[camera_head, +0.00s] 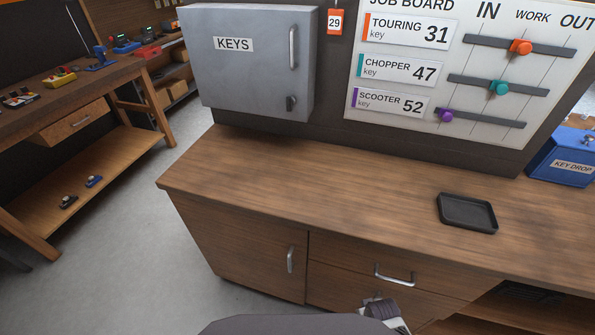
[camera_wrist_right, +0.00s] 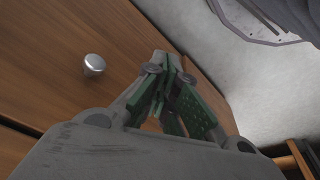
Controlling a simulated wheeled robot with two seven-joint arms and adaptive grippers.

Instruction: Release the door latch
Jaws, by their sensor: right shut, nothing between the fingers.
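The grey key cabinet (camera_head: 235,85), labelled KEYS, hangs on the wall with its door closed. A vertical metal handle (camera_head: 293,48) is on the right side of its door. A small dark latch (camera_head: 291,103) sits below the handle, near the door's lower right corner. My right gripper (camera_wrist_right: 168,62) is shut and empty in the right wrist view, in front of brown wooden panels, well away from the latch. The latch does not show in that view. My left gripper is in neither view.
The wooden counter (camera_head: 330,195) below the cabinet is mostly clear, with a black tray (camera_head: 466,198) at right. A blue KEY DROP box (camera_head: 567,160) stands farther right. A job board (camera_head: 440,85) is beside the cabinet.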

